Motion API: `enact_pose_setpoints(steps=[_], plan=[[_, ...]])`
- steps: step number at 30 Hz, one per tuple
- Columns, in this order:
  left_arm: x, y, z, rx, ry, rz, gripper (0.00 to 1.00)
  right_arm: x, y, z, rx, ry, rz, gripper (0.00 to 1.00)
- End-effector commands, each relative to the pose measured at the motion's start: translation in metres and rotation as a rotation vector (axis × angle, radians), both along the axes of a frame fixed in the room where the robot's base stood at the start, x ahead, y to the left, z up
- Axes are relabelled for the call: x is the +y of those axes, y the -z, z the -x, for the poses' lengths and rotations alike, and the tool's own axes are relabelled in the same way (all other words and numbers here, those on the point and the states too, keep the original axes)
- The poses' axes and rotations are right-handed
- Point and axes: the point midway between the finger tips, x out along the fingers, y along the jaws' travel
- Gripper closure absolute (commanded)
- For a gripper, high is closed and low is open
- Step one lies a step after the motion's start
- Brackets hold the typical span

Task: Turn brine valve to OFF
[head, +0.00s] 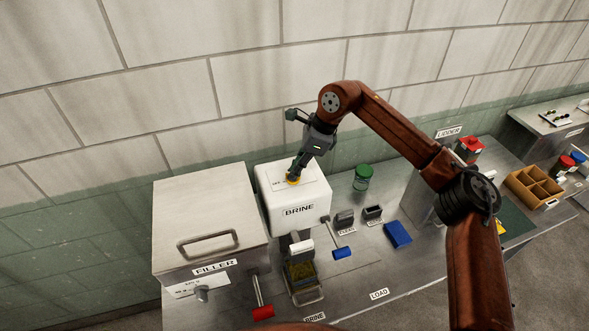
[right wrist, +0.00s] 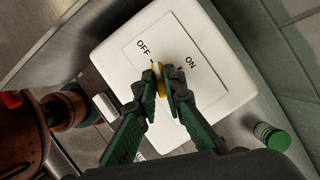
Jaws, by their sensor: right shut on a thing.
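The brine box (head: 277,210) is a white box labelled BRINE, standing against the wall beside the filler. Its top plate shows OFF and ON in the right wrist view (right wrist: 205,95). The brine valve (head: 293,180) is a small yellow knob on that top; it also shows in the right wrist view (right wrist: 159,76). My right gripper (head: 295,172) comes down from above and is shut on the knob, with its green fingers on either side in the right wrist view (right wrist: 163,90). A dark mark on the knob points near the OFF label. My left gripper is not in view.
The metal filler box (head: 205,215) with a handle stands at left. A red-handled lever (head: 262,310), a blue-handled lever (head: 341,253), a green-lidded jar (head: 362,178) and a blue block (head: 397,234) are on or near the bench. The wall is close behind.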

Motion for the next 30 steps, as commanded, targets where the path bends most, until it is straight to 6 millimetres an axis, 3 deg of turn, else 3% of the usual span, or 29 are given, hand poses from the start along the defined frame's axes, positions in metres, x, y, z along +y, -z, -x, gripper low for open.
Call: enact_pose_setpoints(steps=[13, 30], plan=[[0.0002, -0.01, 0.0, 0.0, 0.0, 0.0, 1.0, 0.0004, -0.0009, -0.0015, -0.002, -0.259, 0.001, 1.0], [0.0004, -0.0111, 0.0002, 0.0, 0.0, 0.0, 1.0, 0.0005, 0.0, -0.0017, -0.002, -0.311, 0.002, 1.0]])
